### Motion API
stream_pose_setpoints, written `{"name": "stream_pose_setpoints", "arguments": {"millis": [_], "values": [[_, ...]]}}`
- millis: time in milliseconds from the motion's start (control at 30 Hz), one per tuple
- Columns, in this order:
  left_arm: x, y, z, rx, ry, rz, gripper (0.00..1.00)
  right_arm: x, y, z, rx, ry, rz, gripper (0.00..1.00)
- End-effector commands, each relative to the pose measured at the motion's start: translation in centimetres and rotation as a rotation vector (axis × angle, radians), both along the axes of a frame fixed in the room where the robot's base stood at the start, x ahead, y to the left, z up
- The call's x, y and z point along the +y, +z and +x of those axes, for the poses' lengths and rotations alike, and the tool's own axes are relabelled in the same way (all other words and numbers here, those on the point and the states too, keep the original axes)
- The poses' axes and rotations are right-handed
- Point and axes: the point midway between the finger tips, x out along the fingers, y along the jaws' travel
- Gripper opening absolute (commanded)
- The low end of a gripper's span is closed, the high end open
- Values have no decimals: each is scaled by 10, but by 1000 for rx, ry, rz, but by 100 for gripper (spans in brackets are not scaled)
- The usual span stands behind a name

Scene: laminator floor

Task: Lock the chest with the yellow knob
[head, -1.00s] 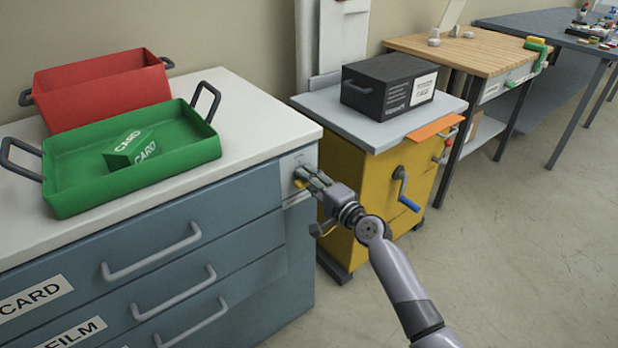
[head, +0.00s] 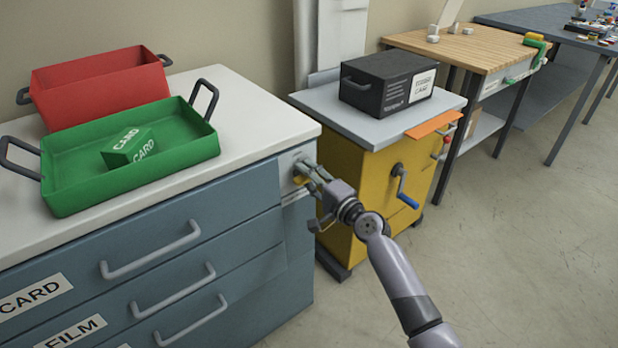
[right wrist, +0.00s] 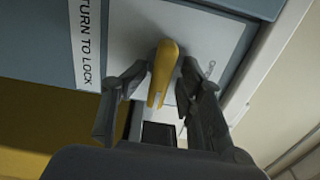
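The blue-grey chest (head: 235,205) stands at the left with its drawers closed. Its yellow knob (right wrist: 163,70) sits on a pale plate (right wrist: 130,28) beside a "TURN TO LOCK" label (right wrist: 85,45). In the head view the knob (head: 300,180) is mostly hidden by my right gripper (head: 309,174). In the right wrist view the fingers of the right gripper (right wrist: 164,68) close in on both sides of the knob and appear to hold it. The knob's long side runs nearly parallel to the label's text, slightly tilted. My left gripper is not in view.
A green tray (head: 75,190) with a green card box (head: 128,147) and a red bin (head: 100,85) stand on the chest top. A yellow cabinet (head: 345,190) with a blue-handled crank (head: 402,190) stands close to the right. Floor at the right front is clear.

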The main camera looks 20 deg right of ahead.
Motion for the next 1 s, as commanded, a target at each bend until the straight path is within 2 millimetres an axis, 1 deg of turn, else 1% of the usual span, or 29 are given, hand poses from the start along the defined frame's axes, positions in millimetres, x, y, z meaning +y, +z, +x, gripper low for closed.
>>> {"name": "stream_pose_setpoints", "arguments": {"millis": [233, 367, 467, 700, 800, 900, 1000], "values": [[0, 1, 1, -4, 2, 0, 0, 1, 1, -1, -2, 3, 2, 33], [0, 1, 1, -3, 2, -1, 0, -2, -1, -10, 2, 2, 2, 33], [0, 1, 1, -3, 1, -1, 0, -9, -2, -26, 2, 2, -2, 33], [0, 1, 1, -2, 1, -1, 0, -27, -2, -75, 4, 1, -1, 33], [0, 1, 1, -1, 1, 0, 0, -33, -2, -92, 3, 1, -1, 33], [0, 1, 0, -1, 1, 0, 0, -37, -2, -103, 2, 1, 0, 33], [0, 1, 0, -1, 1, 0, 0, -40, -1, -110, 1, 1, 0, 33]]}}
